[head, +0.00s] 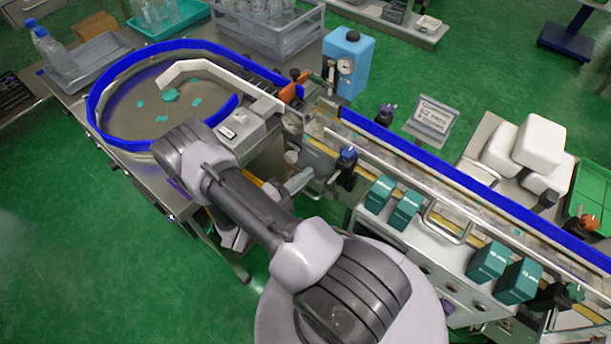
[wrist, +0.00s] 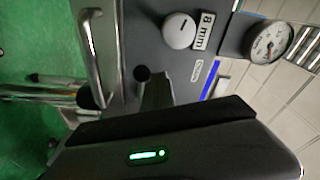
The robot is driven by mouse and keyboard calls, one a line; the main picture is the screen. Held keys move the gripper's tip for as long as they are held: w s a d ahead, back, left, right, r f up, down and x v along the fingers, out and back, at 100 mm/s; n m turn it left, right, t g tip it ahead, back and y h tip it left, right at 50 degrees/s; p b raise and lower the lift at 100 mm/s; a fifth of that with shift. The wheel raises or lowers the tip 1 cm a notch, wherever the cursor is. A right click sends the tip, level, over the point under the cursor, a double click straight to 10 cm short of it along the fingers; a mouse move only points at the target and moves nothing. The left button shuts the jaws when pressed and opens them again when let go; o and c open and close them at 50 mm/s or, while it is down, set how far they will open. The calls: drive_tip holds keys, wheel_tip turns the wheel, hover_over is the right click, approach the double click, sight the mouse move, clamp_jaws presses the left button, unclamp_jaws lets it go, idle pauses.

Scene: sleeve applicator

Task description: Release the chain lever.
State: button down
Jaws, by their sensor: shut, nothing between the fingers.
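My gripper (wrist: 156,95) shows in the wrist view as a dark body with a green light at the bottom edge. It is shut and empty. Just beyond it is a small round black knob (wrist: 142,73) in front of a grey panel; I cannot tell whether they touch or whether this knob is the chain lever. In the head view my arm hides the gripper. An orange lever-like part (head: 291,92) stands beside the round feeder, and a blue-topped black knob (head: 347,154) stands at the conveyor's near side. No part is clearly marked as the chain lever.
The grey panel (wrist: 150,35) carries a metal bar handle (wrist: 90,55), a white knob (wrist: 180,31), an "8 mm" label and a gauge (wrist: 270,41). A blue-rimmed bowl (head: 120,70) and a blue-railed conveyor (head: 450,165) lie beyond my arm. Green floor is clear at left.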

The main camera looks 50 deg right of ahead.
drive_tip(key=shift+w+f, duration=0.1)
drive_tip(key=shift+f, duration=0.25)
idle(0.5)
